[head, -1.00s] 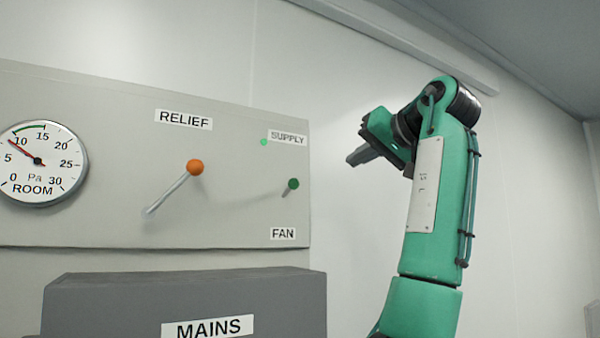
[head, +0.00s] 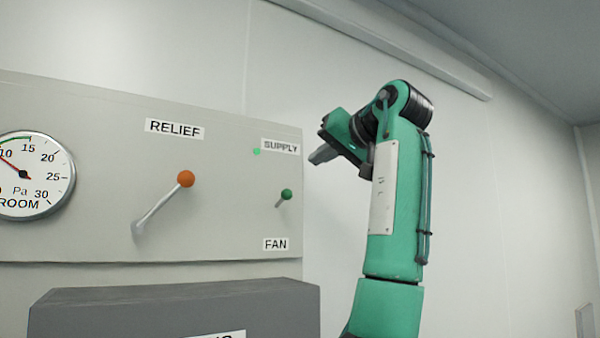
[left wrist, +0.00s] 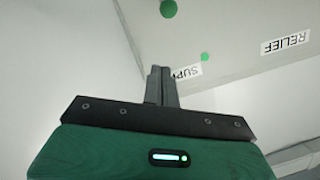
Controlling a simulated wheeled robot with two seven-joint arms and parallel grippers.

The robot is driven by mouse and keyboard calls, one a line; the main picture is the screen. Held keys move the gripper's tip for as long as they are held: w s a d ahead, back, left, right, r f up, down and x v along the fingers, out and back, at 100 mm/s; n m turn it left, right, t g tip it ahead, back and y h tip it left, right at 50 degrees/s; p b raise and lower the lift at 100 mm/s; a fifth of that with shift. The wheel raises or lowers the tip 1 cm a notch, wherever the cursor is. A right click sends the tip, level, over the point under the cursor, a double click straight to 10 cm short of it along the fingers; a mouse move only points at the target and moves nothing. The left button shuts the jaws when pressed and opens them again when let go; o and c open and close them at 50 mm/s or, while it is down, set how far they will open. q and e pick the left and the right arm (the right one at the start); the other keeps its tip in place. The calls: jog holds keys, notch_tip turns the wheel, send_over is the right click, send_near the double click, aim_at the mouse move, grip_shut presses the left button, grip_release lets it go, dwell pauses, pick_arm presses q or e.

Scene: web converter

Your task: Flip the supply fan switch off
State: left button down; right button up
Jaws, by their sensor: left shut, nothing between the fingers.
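The supply fan switch is a short lever with a green knob (head: 286,194), on the grey panel (head: 225,228) between the SUPPLY label (head: 281,146) and the FAN label (head: 275,244). Its knob is above its base. A small green light (head: 257,152) glows beside the SUPPLY label. My left gripper (head: 312,158) is shut and empty, up and to the right of the knob and apart from it. In the left wrist view, the shut fingers (left wrist: 160,70) partly cover the SUPPLY label (left wrist: 186,74), and the green knob (left wrist: 168,9) is at the top edge. My right gripper is not in view.
A relief lever with an orange knob (head: 186,179) stands left of the fan switch. A round room-pressure gauge (head: 30,178) is at the far left. A dark grey box (head: 175,308) sits below the panel.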

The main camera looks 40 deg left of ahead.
aim_at(282, 200)
pick_arm(q)
jog(key=s+a+f+p, duration=0.1)
jog(key=a+f+p, duration=0.1)
jog(key=a+f, duration=0.2)
jog(key=shift+a+f+p, duration=0.2)
jog(key=shift+a+p, duration=0.2)
jog(key=shift+a, duration=0.1)
jog(key=shift+d, duration=0.15)
